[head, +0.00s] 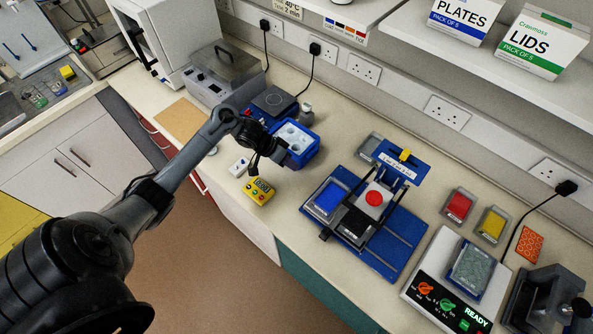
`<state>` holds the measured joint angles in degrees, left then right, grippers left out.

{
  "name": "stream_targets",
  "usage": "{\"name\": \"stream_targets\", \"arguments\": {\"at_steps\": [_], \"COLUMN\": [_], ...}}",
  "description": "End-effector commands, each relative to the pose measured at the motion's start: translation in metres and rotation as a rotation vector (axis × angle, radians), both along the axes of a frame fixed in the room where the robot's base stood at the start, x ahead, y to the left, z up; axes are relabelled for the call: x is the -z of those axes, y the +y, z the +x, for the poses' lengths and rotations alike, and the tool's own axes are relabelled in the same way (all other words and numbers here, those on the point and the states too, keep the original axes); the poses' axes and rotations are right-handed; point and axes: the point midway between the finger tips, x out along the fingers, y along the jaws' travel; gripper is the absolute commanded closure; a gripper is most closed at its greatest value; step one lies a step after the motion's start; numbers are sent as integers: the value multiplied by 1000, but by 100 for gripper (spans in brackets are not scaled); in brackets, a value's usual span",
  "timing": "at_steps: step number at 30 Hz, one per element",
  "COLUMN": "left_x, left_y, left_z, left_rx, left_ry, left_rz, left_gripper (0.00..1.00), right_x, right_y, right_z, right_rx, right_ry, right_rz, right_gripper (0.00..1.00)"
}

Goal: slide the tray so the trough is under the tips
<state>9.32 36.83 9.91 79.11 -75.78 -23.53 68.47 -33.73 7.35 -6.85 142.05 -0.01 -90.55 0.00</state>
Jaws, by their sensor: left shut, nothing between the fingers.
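The tips are hidden under the head. My left gripper (256,165) is shut and empty, left of the station, near the blue box and apart from the tray. My right gripper is not in view.
A blue box with white contents (297,143) and a yellow timer (259,190) lie left of the station. Red (459,205) and yellow (491,224) dishes and a READY device (430,290) stand to the right. The bench front before the station is narrow.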

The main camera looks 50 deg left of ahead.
Motion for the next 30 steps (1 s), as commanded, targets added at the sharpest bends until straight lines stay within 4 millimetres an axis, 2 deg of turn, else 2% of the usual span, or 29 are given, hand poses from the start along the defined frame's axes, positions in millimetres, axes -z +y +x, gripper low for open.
{"name": "stream_targets", "arguments": {"at_steps": [15, 22, 30], "left_x": [72, 70, 71], "left_y": [-40, -67, -77], "left_z": [38, 41, 42], "left_rx": [2, 2, 2], "left_ry": [3, 0, 1], "left_rz": [-3, -1, 1], "left_gripper": [100, 100, 100], "right_x": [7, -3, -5], "right_y": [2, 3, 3], "right_z": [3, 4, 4], "right_rx": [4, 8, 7], "right_ry": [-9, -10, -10], "right_rz": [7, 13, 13], "right_gripper": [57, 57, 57]}}
